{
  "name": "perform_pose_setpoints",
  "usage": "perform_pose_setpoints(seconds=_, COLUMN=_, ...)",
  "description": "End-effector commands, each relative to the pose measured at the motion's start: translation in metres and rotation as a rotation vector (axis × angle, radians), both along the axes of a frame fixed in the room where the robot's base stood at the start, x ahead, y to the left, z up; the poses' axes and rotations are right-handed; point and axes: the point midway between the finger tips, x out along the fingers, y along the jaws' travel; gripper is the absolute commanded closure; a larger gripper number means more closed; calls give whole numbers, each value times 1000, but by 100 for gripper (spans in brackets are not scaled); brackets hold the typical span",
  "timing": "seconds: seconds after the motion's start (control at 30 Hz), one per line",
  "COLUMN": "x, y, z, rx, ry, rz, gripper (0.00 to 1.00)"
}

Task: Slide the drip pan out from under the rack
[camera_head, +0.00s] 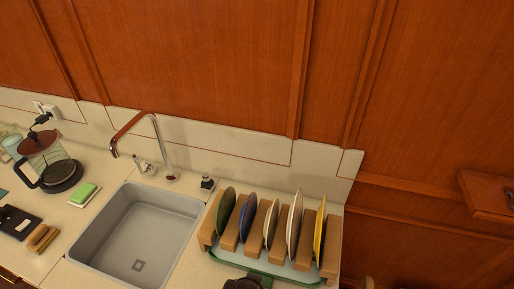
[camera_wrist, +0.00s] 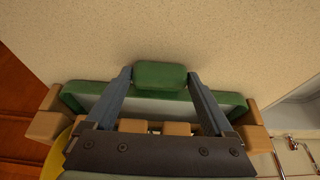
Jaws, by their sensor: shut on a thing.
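The drip pan (camera_head: 228,257) is a shallow tray with a pale inside and green rim, under the wooden rack (camera_head: 207,226) right of the sink. Its green front rim (camera_wrist: 78,92) shows in the wrist view. My gripper (camera_wrist: 158,76) is shut on the pan's green handle (camera_wrist: 160,76), one finger at each side. In the head view my gripper (camera_head: 245,284) is dark and partly cut off at the bottom edge. Most of the pan's inside is hidden by the rack and the plates.
Several plates stand upright in the rack, including a green one (camera_head: 226,212) and a yellow one (camera_head: 320,230). The sink (camera_head: 140,235) and faucet (camera_head: 155,135) are to the left. A coffee press (camera_head: 48,160) and a sponge (camera_head: 84,192) stand farther left.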

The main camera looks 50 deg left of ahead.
Motion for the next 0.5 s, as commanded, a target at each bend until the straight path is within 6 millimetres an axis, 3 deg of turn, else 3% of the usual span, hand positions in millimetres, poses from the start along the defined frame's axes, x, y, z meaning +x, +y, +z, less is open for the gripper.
perform_pose_setpoints(seconds=0.5, x=-22, y=-14, z=1, rx=-1, ry=0, rz=0, gripper=86)
